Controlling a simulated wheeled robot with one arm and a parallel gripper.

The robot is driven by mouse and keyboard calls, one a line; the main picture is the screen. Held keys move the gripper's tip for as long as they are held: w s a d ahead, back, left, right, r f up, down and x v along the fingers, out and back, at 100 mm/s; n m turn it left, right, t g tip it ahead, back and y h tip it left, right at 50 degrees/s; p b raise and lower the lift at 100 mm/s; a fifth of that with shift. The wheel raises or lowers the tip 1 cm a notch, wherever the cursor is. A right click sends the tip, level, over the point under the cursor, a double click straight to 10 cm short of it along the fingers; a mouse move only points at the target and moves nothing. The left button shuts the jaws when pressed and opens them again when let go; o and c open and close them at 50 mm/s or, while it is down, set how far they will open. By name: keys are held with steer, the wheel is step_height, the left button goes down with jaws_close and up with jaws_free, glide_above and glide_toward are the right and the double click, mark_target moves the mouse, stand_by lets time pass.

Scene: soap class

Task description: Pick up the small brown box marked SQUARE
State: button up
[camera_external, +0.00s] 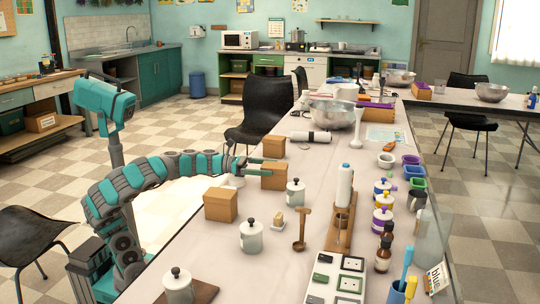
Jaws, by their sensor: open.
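Three small brown boxes stand on the long table (215,258): a near box (220,205), a middle box (273,178) and a far box (273,147). No lettering can be read on any of them, so I cannot tell which is marked SQUARE. My arm reaches in from the left over the table edge. My gripper (261,166) is open, its thin fingers pointing right beside the middle box's upper part and just below the far box in the picture. I cannot tell whether it touches either box. Nothing shows between the fingers.
A wooden spoon (301,231), a wooden stand with a white bottle (345,184) and a steel bowl (332,113) are further right. A black chair (268,104) is beyond the table's left edge.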

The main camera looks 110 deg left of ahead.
mark_target(287, 169)
steer(key=shift+w+a, duration=0.15)
steer(key=shift+w, duration=1.2)
steer(key=shift+w+a, duration=0.1)
steer(key=shift+w, duration=1.2)
steer(key=shift+c, duration=0.4)
steer(key=c, duration=1.3)
